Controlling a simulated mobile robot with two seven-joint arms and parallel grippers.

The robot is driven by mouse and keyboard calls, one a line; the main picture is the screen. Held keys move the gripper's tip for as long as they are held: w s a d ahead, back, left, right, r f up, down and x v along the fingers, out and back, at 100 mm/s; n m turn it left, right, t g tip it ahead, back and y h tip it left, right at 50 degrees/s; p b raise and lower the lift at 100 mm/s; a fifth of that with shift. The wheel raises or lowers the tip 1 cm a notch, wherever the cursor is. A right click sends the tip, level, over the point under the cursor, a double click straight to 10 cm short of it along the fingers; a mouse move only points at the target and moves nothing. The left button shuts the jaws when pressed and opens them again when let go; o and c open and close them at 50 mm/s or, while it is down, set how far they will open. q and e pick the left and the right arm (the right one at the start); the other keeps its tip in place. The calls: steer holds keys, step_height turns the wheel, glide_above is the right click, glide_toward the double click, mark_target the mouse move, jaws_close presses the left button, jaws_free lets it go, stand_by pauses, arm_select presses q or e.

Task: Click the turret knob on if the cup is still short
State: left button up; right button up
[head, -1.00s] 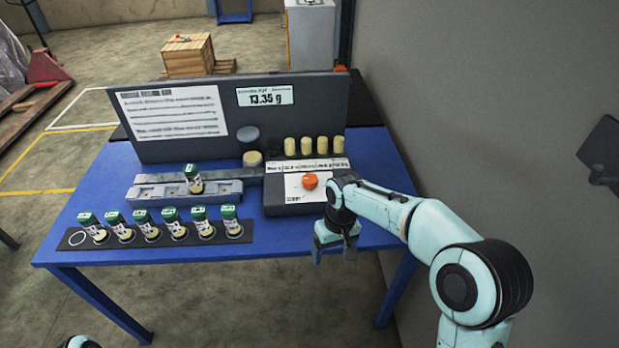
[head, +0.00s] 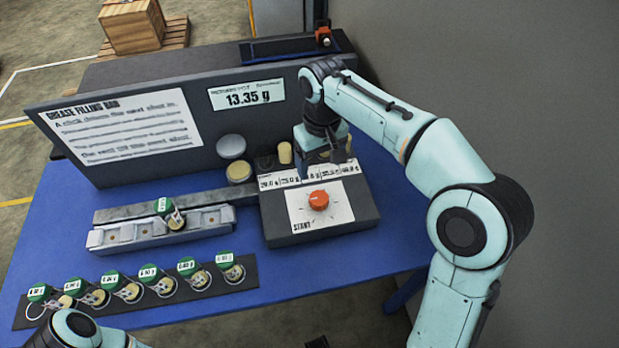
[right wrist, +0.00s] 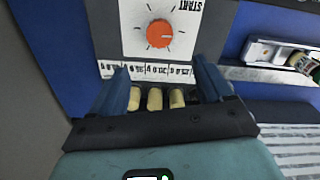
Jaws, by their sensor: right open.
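The orange turret knob (head: 318,200) sits on a white dial plate on the dark control box (head: 290,237), above the word START. It also shows in the right wrist view (right wrist: 160,33). My right gripper (head: 322,168) is open and empty, above the back of the box behind the knob, with its fingers apart from the knob. The wrist view shows its fingers (right wrist: 163,82) spread, with pale cylinders between them in the picture. The display (head: 248,94) reads 13.35 g. My left gripper is out of view.
An upright panel (head: 85,150) with printed text closes off the back. A grey wall (head: 520,110) is on the right.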

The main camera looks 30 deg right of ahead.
mark_target(319, 198)
steer(key=f, duration=0.4)
steer(key=f+b, duration=0.1)
steer(key=f, duration=0.3)
steer(key=f+b, duration=0.1)
steer(key=f, duration=0.2)
steer(key=shift+s+f, duration=0.3)
steer(key=shift+f, duration=0.1)
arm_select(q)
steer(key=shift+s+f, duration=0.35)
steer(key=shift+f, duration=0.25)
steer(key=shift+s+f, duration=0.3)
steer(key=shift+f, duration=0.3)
arm_select(e)
steer(key=shift+f, duration=0.65)
steer(key=c, duration=1)
